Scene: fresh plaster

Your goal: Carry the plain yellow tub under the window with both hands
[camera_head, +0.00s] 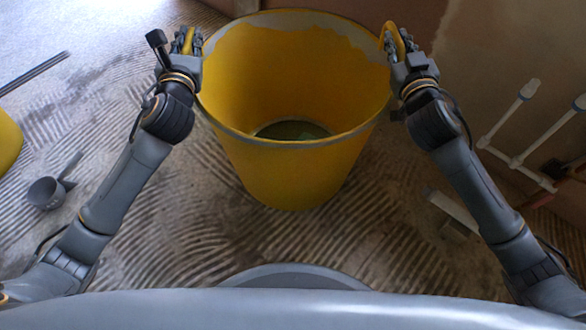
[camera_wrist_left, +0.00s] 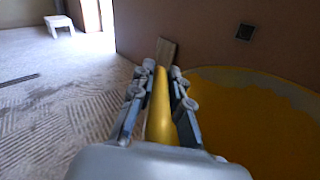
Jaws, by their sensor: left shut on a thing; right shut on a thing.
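The yellow tub (camera_head: 300,165) stands upright in front of me in the head view, with pale plaster residue around its inner rim and a dark greenish patch at its bottom. My left gripper (camera_head: 186,42) is shut on the yellow handle at the tub's left side. The left wrist view shows this handle (camera_wrist_left: 158,110) between the fingers, with the tub's inner wall (camera_wrist_left: 250,120) to the right. My right gripper (camera_head: 397,42) is shut on the handle at the tub's right side. I cannot tell whether the tub's base touches the floor.
White pipes (camera_head: 528,135) stand along the wall at the right. A grey scoop (camera_head: 47,192) and another yellow object (camera_head: 8,140) are at the left. A white stool (camera_wrist_left: 59,25) is far off in the left wrist view. The ridged floor (camera_head: 75,110) at the left is mostly clear.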

